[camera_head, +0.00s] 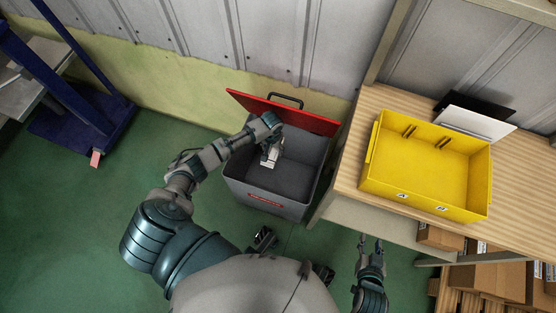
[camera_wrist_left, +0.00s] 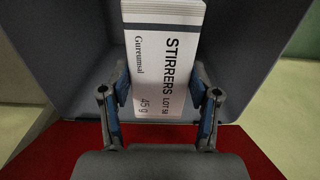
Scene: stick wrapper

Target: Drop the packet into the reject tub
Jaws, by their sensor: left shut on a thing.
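In the head view the packet (camera_head: 267,160) hangs below my left gripper (camera_head: 271,146), inside the outline of the grey reject tub (camera_head: 262,198). The tub stands open, with its red lid (camera_head: 315,119) raised at the back. How far the packet is above the tub floor is hard to tell. My right gripper (camera_head: 370,242) is open and empty, low beside the bench.
Cardboard boxes (camera_head: 500,275) sit under the bench. A blue frame (camera_head: 80,120) stands at left. The green floor (camera_head: 60,220) between is clear.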

